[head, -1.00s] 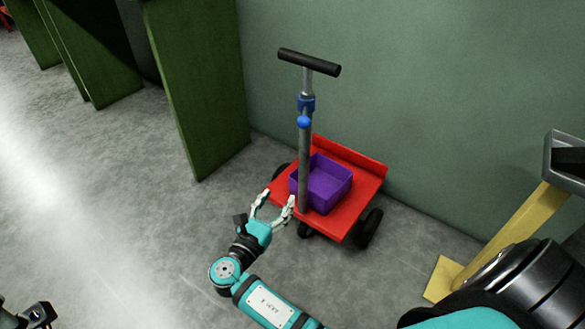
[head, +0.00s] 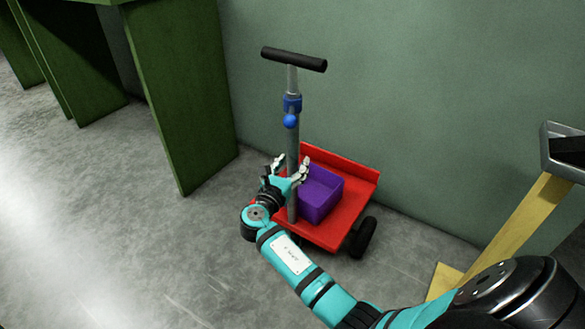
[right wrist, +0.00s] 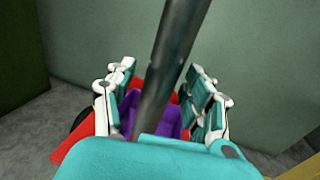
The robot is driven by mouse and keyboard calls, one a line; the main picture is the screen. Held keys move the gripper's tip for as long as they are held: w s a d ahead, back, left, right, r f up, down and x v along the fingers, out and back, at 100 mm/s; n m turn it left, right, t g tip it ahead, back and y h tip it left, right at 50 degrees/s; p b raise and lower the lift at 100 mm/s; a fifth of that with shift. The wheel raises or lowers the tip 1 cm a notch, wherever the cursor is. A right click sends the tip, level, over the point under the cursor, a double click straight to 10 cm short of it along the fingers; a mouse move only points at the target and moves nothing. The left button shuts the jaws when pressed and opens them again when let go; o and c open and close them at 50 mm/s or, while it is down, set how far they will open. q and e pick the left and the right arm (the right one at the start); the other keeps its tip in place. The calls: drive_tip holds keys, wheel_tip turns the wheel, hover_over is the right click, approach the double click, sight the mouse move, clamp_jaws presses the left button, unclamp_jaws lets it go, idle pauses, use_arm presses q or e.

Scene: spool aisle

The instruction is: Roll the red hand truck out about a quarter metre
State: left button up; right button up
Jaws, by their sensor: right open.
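The red hand truck (head: 347,218) stands on the floor against the green wall, with dark wheels. Its grey upright pole (head: 292,148) carries a blue collar and knob (head: 291,120) and a black crossbar handle (head: 294,59) on top. A purple bin (head: 322,194) sits on the red bed. My right gripper (head: 290,166) is open at the pole, below the blue knob. In the right wrist view the pole (right wrist: 172,65) runs between the spread fingers; I cannot tell whether they touch it. My arm hides part of the bed and the near wheels. My left gripper is out of view.
A green panel (head: 180,100) stands left of the truck, with more green panels farther left. A yellow post with a dark top (head: 520,215) stands at the right. The grey floor at the left front is clear.

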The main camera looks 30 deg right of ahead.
drive_tip(key=shift+w+d, duration=0.1)
drive_tip(key=shift+c, duration=0.2)
clamp_jaws()
